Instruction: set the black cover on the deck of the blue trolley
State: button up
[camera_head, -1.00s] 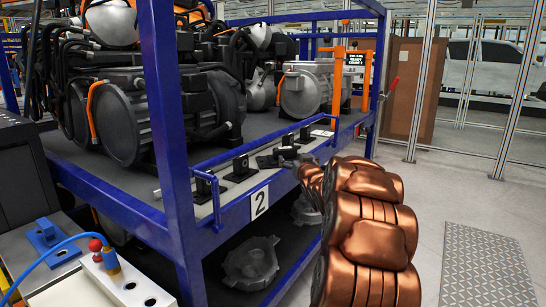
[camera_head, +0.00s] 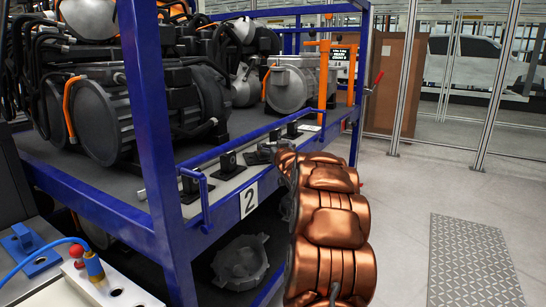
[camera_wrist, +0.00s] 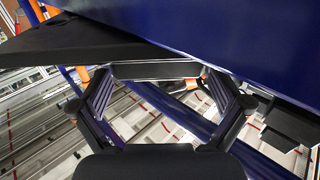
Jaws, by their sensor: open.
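The blue trolley (camera_head: 95,210) fills the left and middle of the head view, with a grey deck (camera_head: 115,180) and a "2" plate on its front. My gripper (camera_head: 262,152) is a small dark shape at the deck's front edge, partly hidden by my copper-coloured arm. In the wrist view my gripper (camera_wrist: 157,76) has its fingers wide apart. A dark bar spans the space between the fingertips; I cannot tell whether it is the black cover. A blue beam and a dark flat panel lie close beyond the fingers. I cannot pick out the cover for certain in either view.
Large drive units (camera_head: 110,110) with cables crowd the back of the deck. Small black blocks (camera_head: 228,164) and a blue rail (camera_head: 250,134) line its front edge. A grey casting (camera_head: 240,262) lies on the lower shelf. The floor at right is clear around a metal plate (camera_head: 472,262).

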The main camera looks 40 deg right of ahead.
jog(key=shift+x, duration=1)
jog(key=shift+c, duration=0.3)
jog(key=c, duration=1.3)
jog(key=shift+c, duration=0.3)
jog(key=shift+r, duration=0.1)
